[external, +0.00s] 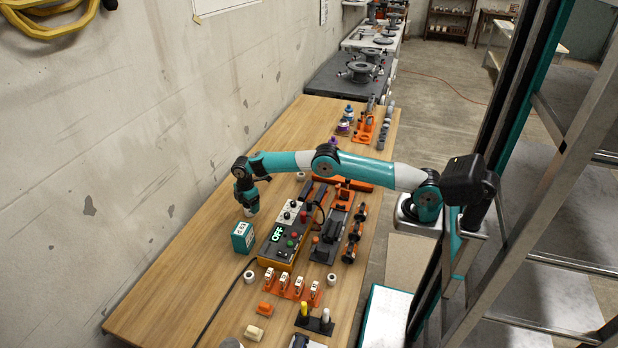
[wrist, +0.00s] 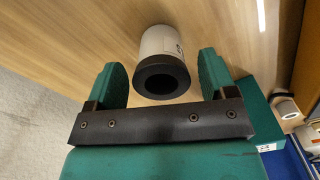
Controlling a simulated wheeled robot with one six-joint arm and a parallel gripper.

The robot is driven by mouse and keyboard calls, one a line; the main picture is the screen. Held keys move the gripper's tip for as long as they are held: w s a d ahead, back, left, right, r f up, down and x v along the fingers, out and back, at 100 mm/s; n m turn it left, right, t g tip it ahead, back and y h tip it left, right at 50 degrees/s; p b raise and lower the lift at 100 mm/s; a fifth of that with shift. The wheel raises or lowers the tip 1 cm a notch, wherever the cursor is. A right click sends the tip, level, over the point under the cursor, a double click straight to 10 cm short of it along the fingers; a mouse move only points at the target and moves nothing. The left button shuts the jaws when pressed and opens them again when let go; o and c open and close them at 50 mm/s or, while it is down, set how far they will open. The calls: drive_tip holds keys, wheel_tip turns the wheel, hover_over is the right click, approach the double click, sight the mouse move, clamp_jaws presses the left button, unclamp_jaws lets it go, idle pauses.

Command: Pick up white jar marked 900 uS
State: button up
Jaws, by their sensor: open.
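A white jar (wrist: 158,40) with a dark, hollow-looking round end shows in the wrist view, standing on the wooden table top. Small dark marks show on its side, too small to read, so I cannot tell whether they say 900 uS. My gripper (wrist: 162,80) is open, with one teal finger to the left of the jar's dark end and one to the right. A gap shows on both sides and nothing is held. In the external view my gripper (external: 250,208) points down low over the table's left half; it hides the jar there.
A teal box (external: 243,237) stands just in front of my gripper and also shows at the right in the wrist view (wrist: 262,108). A control box (external: 284,240) reading OFF is to the right. Small white cylinders (external: 249,277) stand nearby. The table's left side (external: 185,265) is clear.

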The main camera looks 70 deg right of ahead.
drive_tip(key=shift+f, duration=1.4)
drive_tip(key=c, duration=1)
drive_tip(key=shift+r, duration=0.1)
